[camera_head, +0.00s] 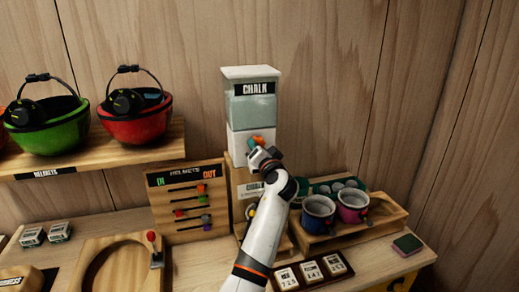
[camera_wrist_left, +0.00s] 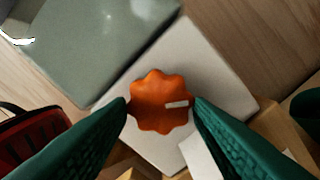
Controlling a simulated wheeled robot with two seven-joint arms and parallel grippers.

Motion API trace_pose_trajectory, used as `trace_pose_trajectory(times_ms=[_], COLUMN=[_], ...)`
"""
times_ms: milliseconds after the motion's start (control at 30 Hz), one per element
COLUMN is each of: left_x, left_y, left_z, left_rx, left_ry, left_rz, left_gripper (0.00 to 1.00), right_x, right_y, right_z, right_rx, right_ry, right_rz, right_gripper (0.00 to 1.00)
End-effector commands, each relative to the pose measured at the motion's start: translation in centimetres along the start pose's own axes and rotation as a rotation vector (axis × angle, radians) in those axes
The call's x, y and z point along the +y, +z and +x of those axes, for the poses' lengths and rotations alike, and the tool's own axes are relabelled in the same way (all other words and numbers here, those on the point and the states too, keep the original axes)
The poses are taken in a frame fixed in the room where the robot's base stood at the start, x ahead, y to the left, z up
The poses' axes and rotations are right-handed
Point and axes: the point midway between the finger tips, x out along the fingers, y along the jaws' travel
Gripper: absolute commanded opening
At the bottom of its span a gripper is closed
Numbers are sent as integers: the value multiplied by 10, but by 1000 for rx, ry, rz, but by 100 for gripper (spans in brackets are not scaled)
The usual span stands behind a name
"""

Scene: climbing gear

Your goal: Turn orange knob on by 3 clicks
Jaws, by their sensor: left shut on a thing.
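The orange knob (camera_wrist_left: 160,101) has a scalloped rim and a white mark that points right in the left wrist view. It sits on the white lower part (camera_wrist_left: 205,75) of the chalk dispenser (camera_head: 253,101). My left gripper (camera_wrist_left: 160,103) is shut on the knob, with one green finger at each side. In the head view the left gripper (camera_head: 260,148) reaches the dispenser's front, and a bit of the orange knob (camera_head: 256,140) shows above it. My right gripper is in neither view.
A rack with coloured sliders (camera_head: 190,208) stands left of the dispenser. Green and red helmets (camera_head: 137,118) sit on a shelf at left. A price display (camera_head: 312,270) lies in front.

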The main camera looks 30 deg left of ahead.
Motion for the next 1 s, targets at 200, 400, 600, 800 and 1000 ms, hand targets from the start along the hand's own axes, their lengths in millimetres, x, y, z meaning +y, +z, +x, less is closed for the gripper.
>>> trace_pose_trajectory(times_ms=[200, 400, 600, 800, 1000], left_x=[4, 5, 6, 6, 6], left_y=[2, 3, 3, 3, 3], left_z=[1, 1, 1, 1, 1], left_rx=[0, -1, 0, -1, 0], left_ry=[3, 3, 4, 4, 4], left_rz=[208, 398, 583, 743, 861], left_gripper=[24, 24, 24, 24, 24], right_x=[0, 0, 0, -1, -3], right_y=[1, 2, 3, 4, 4], right_z=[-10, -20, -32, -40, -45], right_rx=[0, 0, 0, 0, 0], right_ry=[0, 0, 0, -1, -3], right_rz=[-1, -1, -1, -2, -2], right_gripper=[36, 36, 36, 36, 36])
